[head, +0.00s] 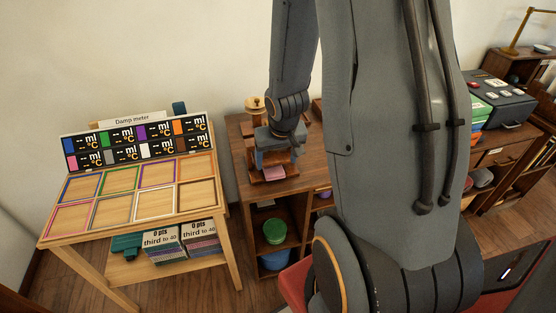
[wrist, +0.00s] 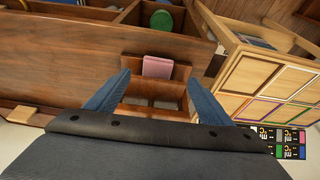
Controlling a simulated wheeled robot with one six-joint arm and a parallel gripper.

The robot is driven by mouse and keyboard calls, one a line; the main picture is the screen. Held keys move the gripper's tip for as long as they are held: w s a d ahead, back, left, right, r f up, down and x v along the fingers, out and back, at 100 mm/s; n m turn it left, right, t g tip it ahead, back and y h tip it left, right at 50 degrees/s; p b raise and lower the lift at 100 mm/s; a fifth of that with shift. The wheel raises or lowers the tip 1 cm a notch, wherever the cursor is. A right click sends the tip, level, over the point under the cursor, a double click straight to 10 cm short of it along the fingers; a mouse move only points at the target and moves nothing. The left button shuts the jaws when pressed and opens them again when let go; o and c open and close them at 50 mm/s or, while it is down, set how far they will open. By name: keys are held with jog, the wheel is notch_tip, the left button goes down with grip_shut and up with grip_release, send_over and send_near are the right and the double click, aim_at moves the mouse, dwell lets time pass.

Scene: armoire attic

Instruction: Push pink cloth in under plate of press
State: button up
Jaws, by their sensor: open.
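The pink cloth (head: 275,173) lies at the front of the small wooden press (head: 256,177) on top of the shelf unit. In the wrist view the folded cloth (wrist: 157,67) shows between my fingers, on the edge of the press (wrist: 165,89). My gripper (head: 277,160) is open above and around the front of the press, with nothing held between its blue fingers; it also shows in the wrist view (wrist: 160,77). The press plate is mostly hidden behind my gripper, so I cannot tell how far the cloth reaches under it.
The shelf unit (head: 247,158) holds a green bowl (head: 275,231) and a blue container (head: 276,260) below. To the left stands a wooden table (head: 110,220) with coloured frames and a damp meter board (head: 135,142). A desk with a dark box (head: 499,108) stands at the right.

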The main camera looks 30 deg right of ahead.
jog(key=s+a+r+n+g+y, duration=0.1)
jog(key=s+a+r+n+g, duration=0.1)
jog(key=s+a+r, duration=0.8)
jog(key=a+n, duration=0.1)
jog(key=a, duration=0.2)
jog(key=shift+s+a+r, duration=0.15)
jog(key=shift+s+r, duration=0.15)
